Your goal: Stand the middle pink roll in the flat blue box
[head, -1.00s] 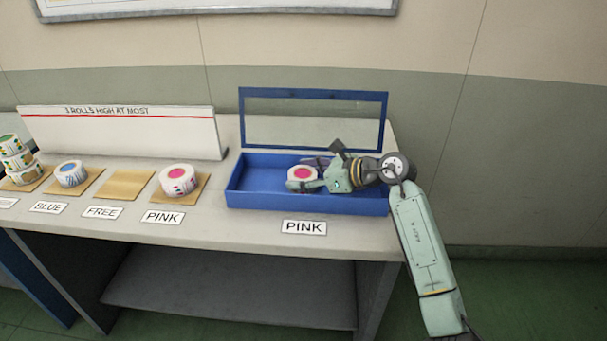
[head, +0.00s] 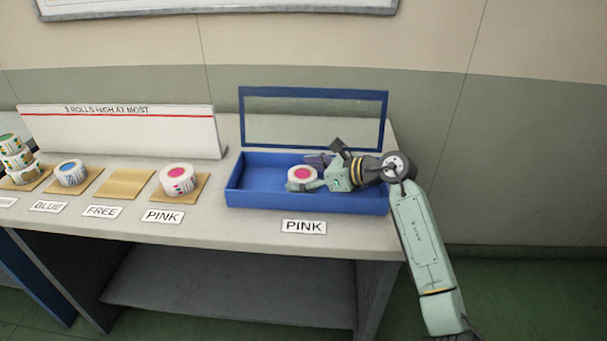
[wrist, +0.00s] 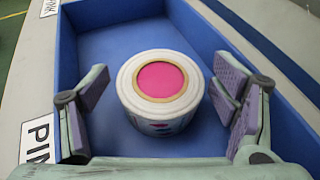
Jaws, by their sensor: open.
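A white roll with a pink centre (head: 302,174) stands upright in the flat blue box (head: 258,198). In the wrist view the roll (wrist: 159,92) rests on the blue floor between the open fingers of my gripper (wrist: 160,105), with a gap on each side. My gripper (head: 318,173) reaches into the box from the right. The box's blue-framed clear lid stands open at the back. Another pink-centred roll (head: 177,179) stands on a tan pad at the PINK label, left of the box.
A blue-centred roll (head: 71,173) stands on its pad, and a stack of green- and orange-marked rolls (head: 17,160) is at the far left. The pad at the FREE label (head: 120,184) is empty. A white board reading "3 ROLLS HIGH AT MOST" (head: 120,133) stands behind the pads.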

